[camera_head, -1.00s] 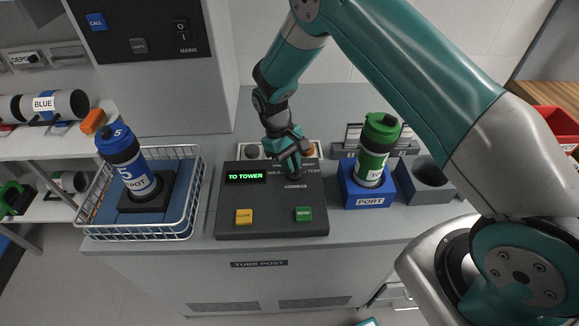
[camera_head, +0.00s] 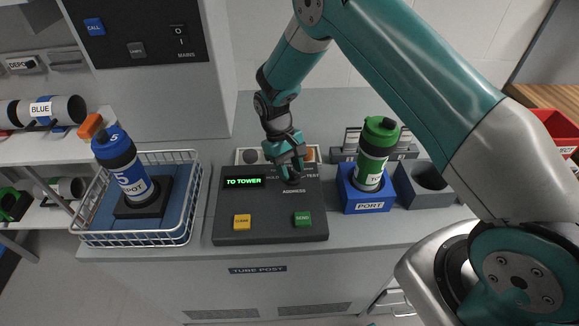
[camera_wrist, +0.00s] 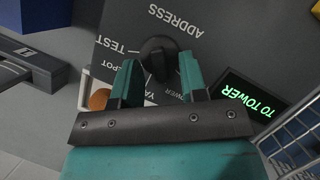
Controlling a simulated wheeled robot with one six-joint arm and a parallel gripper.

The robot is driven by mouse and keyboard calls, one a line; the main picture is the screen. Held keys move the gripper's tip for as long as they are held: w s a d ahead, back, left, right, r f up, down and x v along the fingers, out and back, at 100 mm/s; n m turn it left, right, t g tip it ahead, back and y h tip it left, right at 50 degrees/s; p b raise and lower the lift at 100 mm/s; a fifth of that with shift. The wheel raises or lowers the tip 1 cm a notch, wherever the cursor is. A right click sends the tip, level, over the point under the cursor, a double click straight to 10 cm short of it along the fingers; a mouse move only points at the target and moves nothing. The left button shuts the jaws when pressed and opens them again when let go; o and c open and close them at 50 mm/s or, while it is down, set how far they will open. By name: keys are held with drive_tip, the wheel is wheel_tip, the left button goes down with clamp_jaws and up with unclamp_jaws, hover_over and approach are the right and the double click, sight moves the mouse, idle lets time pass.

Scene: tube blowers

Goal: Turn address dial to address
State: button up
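The dark round address dial (camera_wrist: 158,55) sits on the grey console (camera_head: 270,228) above the word ADDRESS, with labels such as TEST, TOWER and DEPOT around it in the wrist view. The console's display (camera_head: 243,182) reads TO TOWER in green; it also shows in the wrist view (camera_wrist: 249,104). My gripper (camera_head: 291,174) is over the dial. In the wrist view my gripper (camera_wrist: 160,72) has its two teal fingers apart, one on each side of the dial, with gaps visible. In the head view the gripper mostly hides the dial.
A yellow button (camera_head: 242,221) and a green button (camera_head: 303,219) lie at the console's front. A green canister (camera_head: 375,150) stands in the blue PORT holder (camera_head: 367,197) at right.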

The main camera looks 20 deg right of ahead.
drive_tip(key=b+v, duration=0.3)
drive_tip(key=v, duration=1.4)
drive_tip(key=shift+r+b, duration=0.25)
drive_tip(key=shift+b, duration=0.15)
